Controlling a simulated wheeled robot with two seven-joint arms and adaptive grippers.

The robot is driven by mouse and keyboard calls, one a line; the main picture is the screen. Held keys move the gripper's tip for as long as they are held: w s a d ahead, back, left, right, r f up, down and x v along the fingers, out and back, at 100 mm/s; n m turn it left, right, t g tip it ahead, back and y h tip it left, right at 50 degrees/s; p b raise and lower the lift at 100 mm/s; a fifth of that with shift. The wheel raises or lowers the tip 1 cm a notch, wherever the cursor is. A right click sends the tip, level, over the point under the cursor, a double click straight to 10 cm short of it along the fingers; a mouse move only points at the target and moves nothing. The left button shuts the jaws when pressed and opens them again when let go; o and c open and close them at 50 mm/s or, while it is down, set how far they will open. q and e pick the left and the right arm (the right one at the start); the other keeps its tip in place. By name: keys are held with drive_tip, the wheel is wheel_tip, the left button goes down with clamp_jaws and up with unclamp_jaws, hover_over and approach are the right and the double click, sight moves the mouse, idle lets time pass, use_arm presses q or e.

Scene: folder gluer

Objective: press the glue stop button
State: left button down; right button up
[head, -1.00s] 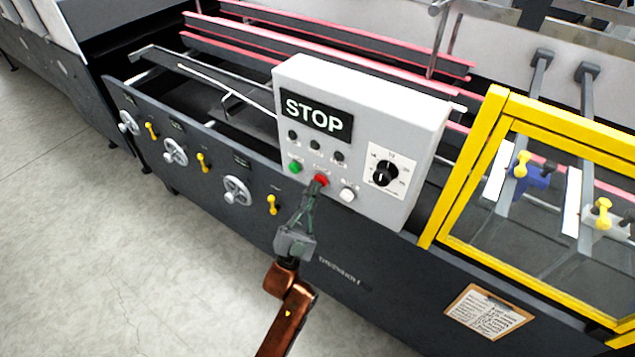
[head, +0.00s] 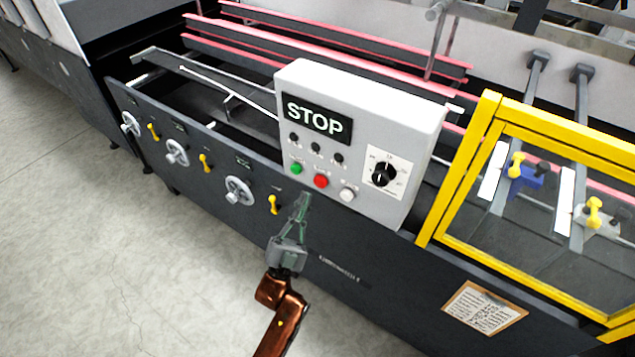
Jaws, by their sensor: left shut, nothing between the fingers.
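The white control box (head: 352,215) on the machine's front carries a display (head: 316,119) reading STOP. Below it sit a green button (head: 296,168), a red button (head: 320,181) and a white button (head: 347,195) in a row. Their small labels are too blurred to read, so I cannot tell which is marked glue stop. My left gripper (head: 304,197) is shut and empty. Its fingertips are just below and left of the red button, apart from it in the picture. My right gripper is not in view.
A black dial (head: 384,174) is right of the buttons. A yellow-framed guard (head: 460,170) stands to the right. Handwheels (head: 239,190) and yellow levers (head: 273,204) line the panel at left. A clipboard (head: 484,309) hangs lower right. Floor at left is clear.

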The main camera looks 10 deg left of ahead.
use_arm(q)
drive_tip(key=shift+s+a+p, duration=0.2)
drive_tip(key=shift+s, duration=0.4)
drive_tip(key=shift+s+a+p, duration=0.2)
drive_tip(key=shift+s, duration=0.4)
